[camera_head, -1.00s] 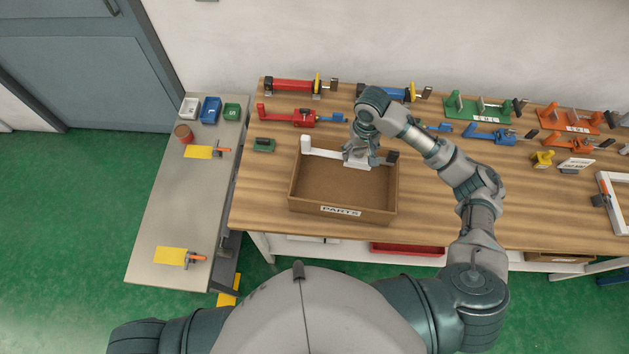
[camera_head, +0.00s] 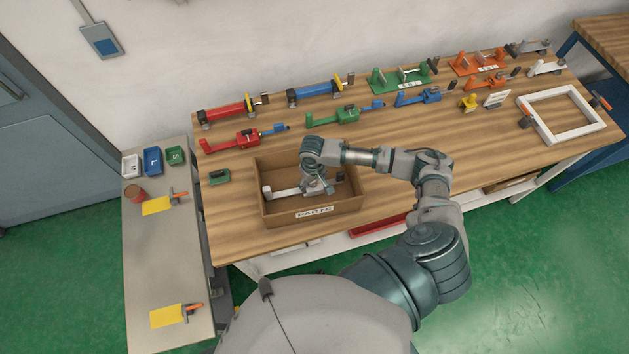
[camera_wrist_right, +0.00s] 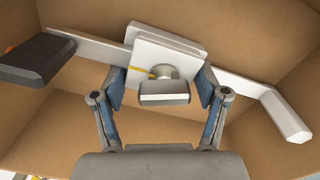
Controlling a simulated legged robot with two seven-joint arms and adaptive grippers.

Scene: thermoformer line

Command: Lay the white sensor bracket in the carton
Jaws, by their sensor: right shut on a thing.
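The carton (camera_head: 272,217) is an open brown box labelled PARTS on the wooden bench. The white sensor bracket (camera_head: 283,193) is inside the carton's walls, a long bar with a white upright at one end and a dark block at the other. My right gripper (camera_head: 318,188) reaches down into the carton and is shut on the bracket's middle. In the right wrist view the gripper (camera_wrist_right: 160,88) has its fingers on either side of the bracket's white centre plates (camera_wrist_right: 165,55). Whether the bracket touches the carton floor cannot be told. My left gripper is not in view.
A small green block (camera_head: 219,177) lies left of the carton. Red (camera_head: 235,139), green (camera_head: 345,115) and blue (camera_head: 425,97) fixtures stand behind it. A white frame (camera_head: 561,135) lies far right. A grey side table (camera_head: 165,248) stands at left.

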